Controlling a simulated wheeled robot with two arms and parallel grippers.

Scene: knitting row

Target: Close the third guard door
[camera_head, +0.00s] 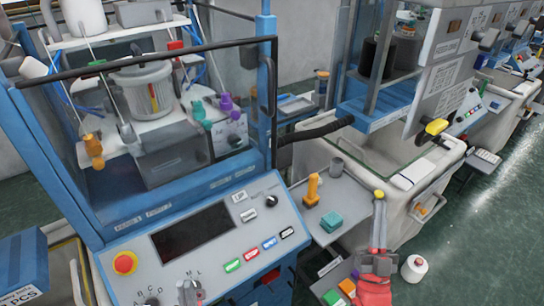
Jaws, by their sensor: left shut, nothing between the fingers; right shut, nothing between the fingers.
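A blue-framed machine with a clear guard (228,72) fills the left of the head view. The guard has a dark top bar and a black vertical handle (267,88) at its right end. I cannot tell whether it is the third guard door, or whether it is fully closed. My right gripper (380,198) is shut and empty, right of the small grey shelf, away from the handle.
The control panel (215,199) has a dark screen, a red emergency button (125,263) and coloured buttons. A shelf (342,190) holds an orange-yellow piece (313,188) and a teal block (331,221). A white cone (414,267) stands on the floor. Open green floor (480,235) lies right.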

